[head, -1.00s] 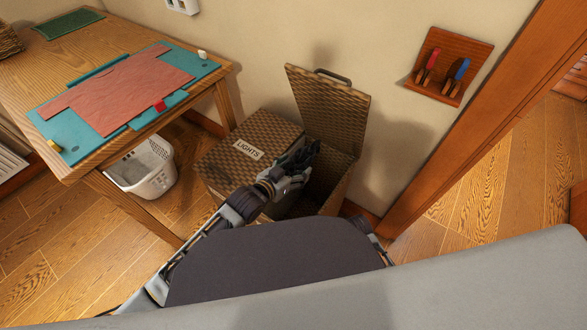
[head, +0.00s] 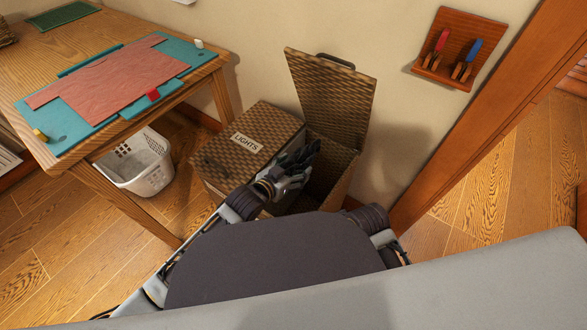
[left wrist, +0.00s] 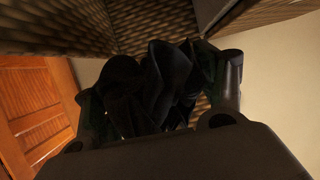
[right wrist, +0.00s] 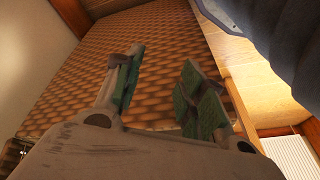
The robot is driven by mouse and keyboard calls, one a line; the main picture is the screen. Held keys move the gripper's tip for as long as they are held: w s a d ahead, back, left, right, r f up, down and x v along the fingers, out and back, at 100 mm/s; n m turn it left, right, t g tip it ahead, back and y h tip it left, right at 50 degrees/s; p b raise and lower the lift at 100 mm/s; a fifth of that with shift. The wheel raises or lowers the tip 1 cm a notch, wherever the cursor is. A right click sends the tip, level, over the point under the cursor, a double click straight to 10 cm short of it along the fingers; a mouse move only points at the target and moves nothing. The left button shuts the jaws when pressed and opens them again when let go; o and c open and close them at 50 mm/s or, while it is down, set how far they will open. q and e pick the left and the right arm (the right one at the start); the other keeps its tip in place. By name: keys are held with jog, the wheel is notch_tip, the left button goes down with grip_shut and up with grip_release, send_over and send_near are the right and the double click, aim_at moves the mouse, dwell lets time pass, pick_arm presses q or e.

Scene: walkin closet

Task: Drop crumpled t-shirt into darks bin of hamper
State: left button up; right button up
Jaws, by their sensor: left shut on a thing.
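The woven brown hamper stands against the wall. Its left compartment has a shut lid labelled LIGHTS (head: 246,142). Its right compartment is open, with the lid (head: 333,98) raised toward the wall; no label shows on it. My left gripper (head: 303,160) is shut on the black crumpled t-shirt (left wrist: 160,85) and is over the open compartment. In the left wrist view the t-shirt is bunched between the fingers, with woven hamper walls beyond. My right gripper (right wrist: 160,76) is open and empty, in front of a woven surface. Its fingers are hidden in the head view.
A wooden table at left holds a teal board (head: 75,130) with a flat pink shirt (head: 110,85). A white basket (head: 142,165) sits below it. A wall rack (head: 458,48) with red and blue handles hangs at right, beside a wooden door frame (head: 470,120).

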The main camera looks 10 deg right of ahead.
pick_arm(q)
jog(key=shift+f+b, duration=0.4)
pick_arm(e)
jog(key=shift+a+r, duration=0.15)
jog(key=shift+r, duration=0.6)
pick_arm(q)
jog(key=o, duration=1.2)
pick_arm(e)
jog(key=shift+s+f, duration=0.1)
pick_arm(q)
jog(key=shift+a, duration=0.1)
jog(key=v, duration=1.1)
jog(key=shift+s+a+r, duration=0.2)
jog(key=shift+s+a, duration=0.05)
jog(key=shift+s, duration=0.05)
jog(key=shift+w+a, duration=0.1)
